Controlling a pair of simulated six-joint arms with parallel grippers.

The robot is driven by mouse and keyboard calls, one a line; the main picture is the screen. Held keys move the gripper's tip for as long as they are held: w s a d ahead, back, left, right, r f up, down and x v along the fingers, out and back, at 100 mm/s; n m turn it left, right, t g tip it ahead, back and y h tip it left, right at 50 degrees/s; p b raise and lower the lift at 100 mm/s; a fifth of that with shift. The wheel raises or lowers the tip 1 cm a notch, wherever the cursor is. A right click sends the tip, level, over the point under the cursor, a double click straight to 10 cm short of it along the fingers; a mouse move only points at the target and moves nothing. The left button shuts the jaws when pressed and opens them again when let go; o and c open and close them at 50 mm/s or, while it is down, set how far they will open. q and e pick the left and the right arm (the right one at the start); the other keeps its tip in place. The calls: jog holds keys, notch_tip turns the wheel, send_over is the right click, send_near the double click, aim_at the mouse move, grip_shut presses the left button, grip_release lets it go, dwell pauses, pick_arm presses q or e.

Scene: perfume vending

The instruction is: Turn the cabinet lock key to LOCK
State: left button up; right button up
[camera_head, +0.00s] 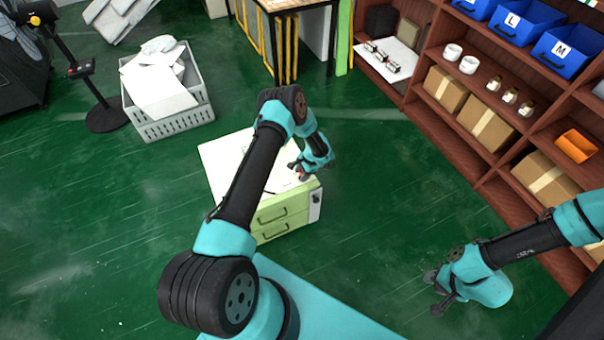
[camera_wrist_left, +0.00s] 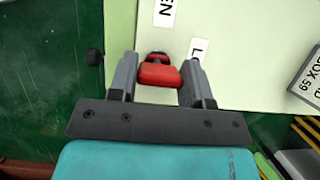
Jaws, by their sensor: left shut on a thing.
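The small cabinet (camera_head: 285,216) is pale green, with a light top and drawers with dark handles. The red key (camera_wrist_left: 158,75) shows in the left wrist view, its handle lying crosswise between my left fingers. My left gripper (camera_head: 299,173) is over the right part of the cabinet top, and its fingers (camera_wrist_left: 158,82) are shut on the key. A label ending in "EN" (camera_wrist_left: 165,12) lies above the key. A label starting with "L" (camera_wrist_left: 198,48), partly hidden by the right finger, lies to its right. My right gripper (camera_head: 435,291) is open and empty over the floor.
A grey crate (camera_head: 172,124) with white items stands at the upper left. A brown shelf (camera_head: 440,120) with blue bins, boxes and small jars fills the right side. A grey label plate (camera_wrist_left: 308,78) sits on the cabinet. Green floor around the cabinet is clear.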

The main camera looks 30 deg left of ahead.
pick_arm(q)
jog(key=o, duration=0.9)
jog(key=v, duration=1.7)
jog(key=shift+w+r, duration=0.15)
jog(key=shift+r, duration=0.05)
jog(key=s+d+f+n+t+h, duration=0.1)
jog(key=s+d+n+h, duration=0.15)
jog(key=s+d, duration=0.4)
jog(key=s+d+f+n+h, duration=0.1)
jog(key=s+d+h, duration=0.2)
jog(key=s, duration=0.6)
jog(key=s+r+n+t, duration=0.1)
jog(key=s, duration=0.3)
jog(key=s+r+n+t, duration=0.1)
jog(key=s+r+n, duration=0.1)
jog(key=s, duration=0.3)
jog(key=s+d+r+n+t+h, duration=0.1)
jog(key=s+r+n, duration=0.1)
jog(key=s, duration=0.3)
jog(key=shift+s+r, duration=0.25)
